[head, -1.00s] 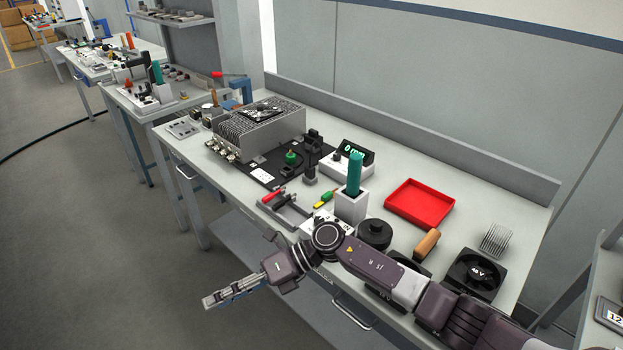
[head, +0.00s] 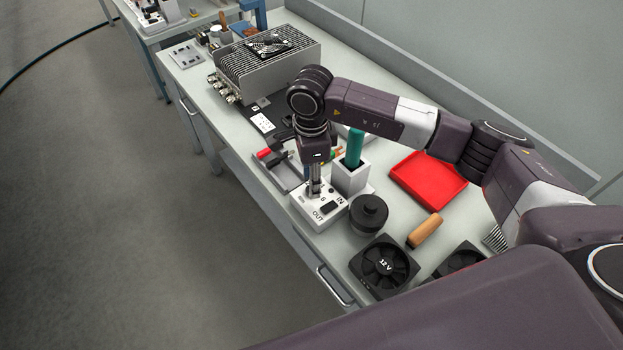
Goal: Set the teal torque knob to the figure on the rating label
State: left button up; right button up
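A teal handle (head: 354,147) stands upright in a white block (head: 349,178) near the middle of the bench. I see no separate teal knob, and my arm covers the area behind the handle. A small white label (head: 263,121) lies on the black board (head: 258,112) left of my wrist; its print is too small to read. My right gripper (head: 314,192) points straight down over a white box (head: 320,210) marked IN and OUT, left of the white block. Its fingers show as one narrow edge, so their opening and contact with the box are unclear. My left gripper is out of view.
A finned metal unit (head: 262,60) stands at the back left. A red tray (head: 428,180) is to the right. A black round part (head: 369,214), a 12 V fan (head: 384,265) and a wooden handle (head: 425,230) are close by in front. A red-handled tool (head: 270,157) lies left of the gripper.

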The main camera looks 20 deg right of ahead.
jog(key=shift+w+d+f+p, duration=0.1)
jog(key=shift+f+p, duration=0.25)
jog(key=shift+f, duration=1.2)
grip_shut()
